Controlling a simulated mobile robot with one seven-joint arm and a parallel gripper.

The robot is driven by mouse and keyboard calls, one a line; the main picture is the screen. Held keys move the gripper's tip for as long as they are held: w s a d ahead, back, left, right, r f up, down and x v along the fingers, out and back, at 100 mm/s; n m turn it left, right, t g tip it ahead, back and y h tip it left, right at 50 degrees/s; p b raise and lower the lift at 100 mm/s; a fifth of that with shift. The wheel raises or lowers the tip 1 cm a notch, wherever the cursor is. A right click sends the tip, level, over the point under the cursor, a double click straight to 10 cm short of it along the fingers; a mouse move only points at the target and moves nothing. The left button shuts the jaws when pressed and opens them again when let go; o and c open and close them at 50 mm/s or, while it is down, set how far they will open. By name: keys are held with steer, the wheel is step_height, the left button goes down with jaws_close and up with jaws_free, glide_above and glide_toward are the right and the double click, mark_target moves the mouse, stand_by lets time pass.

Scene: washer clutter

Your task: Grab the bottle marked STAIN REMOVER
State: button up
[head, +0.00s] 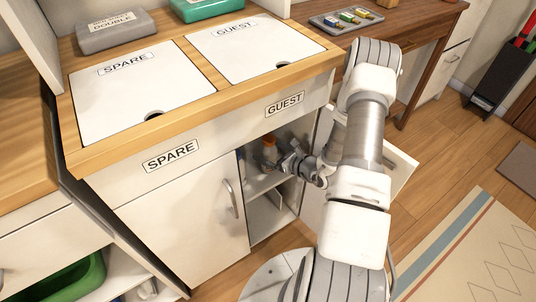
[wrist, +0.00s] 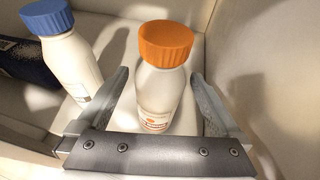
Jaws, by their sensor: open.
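A white bottle with an orange cap (wrist: 163,90) stands upright inside the cabinet, between the two fingers of my gripper (wrist: 160,82) in the wrist view. The fingers are open, with a gap to the bottle on each side. Its label has orange and dark print too small to read, so I cannot confirm STAIN REMOVER. In the head view my gripper (head: 278,163) reaches into the open GUEST cabinet, where the orange-capped bottle (head: 268,152) shows partly. A second white bottle with a blue cap (wrist: 68,55) stands to the left in the wrist view; its label is mostly hidden.
A dark blue item (wrist: 28,65) lies left of the blue-capped bottle. The open GUEST door (head: 396,170) is right of my arm. The SPARE cabinet door (head: 185,215) is shut. A cabinet wall (wrist: 275,70) is close on the right in the wrist view.

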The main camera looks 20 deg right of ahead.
steer(key=shift+w, duration=0.1)
steer(key=shift+a, duration=0.1)
steer(key=shift+c, duration=0.3)
steer(key=c, duration=1.4)
jaws_close()
steer(key=shift+r, duration=0.1)
